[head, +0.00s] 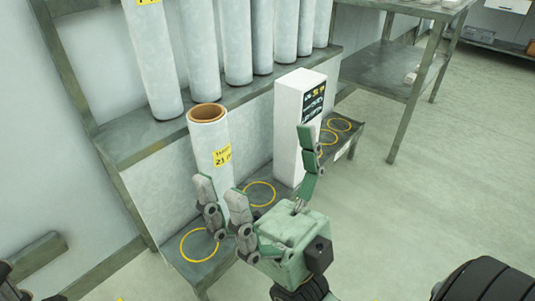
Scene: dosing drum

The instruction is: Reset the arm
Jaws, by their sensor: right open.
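My right gripper (262,162) is green and grey, in the lower middle of the head view. Its fingers are spread wide, with two on the left and one on the right, and nothing is held between them. Its left fingers overlap the lower part of a pale tube (212,140) in the picture; I cannot tell whether they touch it. The tube stands upright, with an open brown top and a yellow label. The single right finger overlaps a white box (288,125) with a dark printed panel.
A low grey ledge (225,262) carries yellow ring marks. Several pale tubes (237,40) stand along a higher shelf (150,140) behind. A grey metal rack (385,70) stands at the upper right. The floor (450,190) on the right is clear.

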